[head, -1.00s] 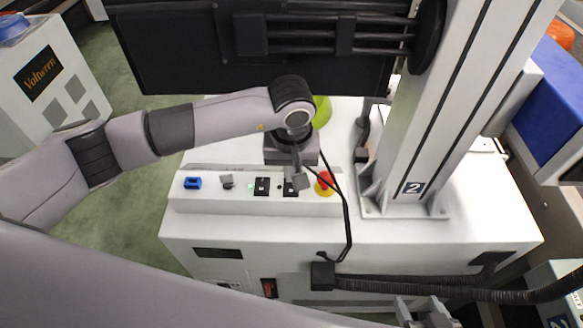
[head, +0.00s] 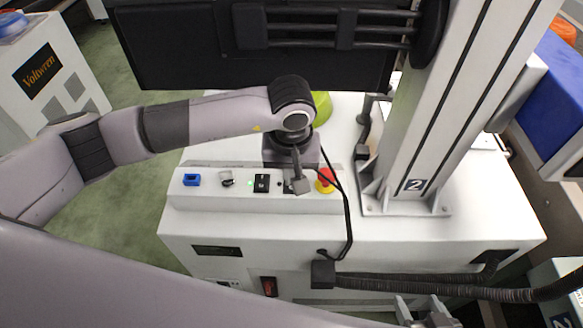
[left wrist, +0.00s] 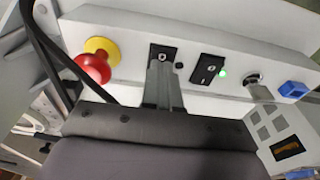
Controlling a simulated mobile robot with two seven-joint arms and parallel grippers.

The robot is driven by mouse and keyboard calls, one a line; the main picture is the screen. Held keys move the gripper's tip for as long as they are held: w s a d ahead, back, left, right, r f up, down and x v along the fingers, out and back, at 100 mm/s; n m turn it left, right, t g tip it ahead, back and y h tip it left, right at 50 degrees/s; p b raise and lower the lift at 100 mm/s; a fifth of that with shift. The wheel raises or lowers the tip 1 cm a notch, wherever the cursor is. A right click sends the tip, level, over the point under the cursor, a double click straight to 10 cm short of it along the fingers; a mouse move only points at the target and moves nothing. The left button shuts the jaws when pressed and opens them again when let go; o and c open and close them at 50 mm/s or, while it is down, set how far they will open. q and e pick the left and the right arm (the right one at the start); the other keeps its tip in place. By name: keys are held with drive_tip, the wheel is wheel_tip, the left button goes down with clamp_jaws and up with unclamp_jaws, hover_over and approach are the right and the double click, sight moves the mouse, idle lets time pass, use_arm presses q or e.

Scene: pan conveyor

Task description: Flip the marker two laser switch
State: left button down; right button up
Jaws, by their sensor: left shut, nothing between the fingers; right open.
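The control panel of the white marker cabinet (head: 230,203) has two black switches. One (head: 261,184) has a lit green lamp to its left. The other is mostly hidden by my left gripper (head: 299,187) in the head view. In the left wrist view this second black switch (left wrist: 162,52) shows just beyond the tips of my left gripper (left wrist: 162,68), which is shut and empty. I cannot tell whether the tips touch it. The green-lit switch (left wrist: 207,70) stands beside it. The column carries a "2" label (head: 413,185). My right gripper (head: 425,314) is open at the bottom edge, partly cut off.
A red and yellow emergency stop (head: 326,180) sits close right of my left gripper. A key switch (head: 227,179) and a blue part (head: 192,180) are on the panel's left. A black cable (head: 346,215) hangs beside the stop button.

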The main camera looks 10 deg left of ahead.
use_arm(q)
drive_tip(key=r, duration=0.1)
drive_tip(key=r+p, duration=0.1)
drive_tip(key=r, duration=0.3)
drive_tip(key=shift+s+d+p, duration=0.15)
drive_tip(key=shift+s+p, duration=0.1)
drive_tip(key=shift+p, duration=0.1)
wheel_tip(320, 180, up, 19)
drive_tip(key=s+b, duration=0.2)
drive_tip(key=shift+s+d, duration=0.15)
drive_tip(key=shift+s, duration=0.05)
use_arm(e)
drive_tip(key=shift+s+a+f, duration=0.3)
drive_tip(key=shift+f, duration=0.15)
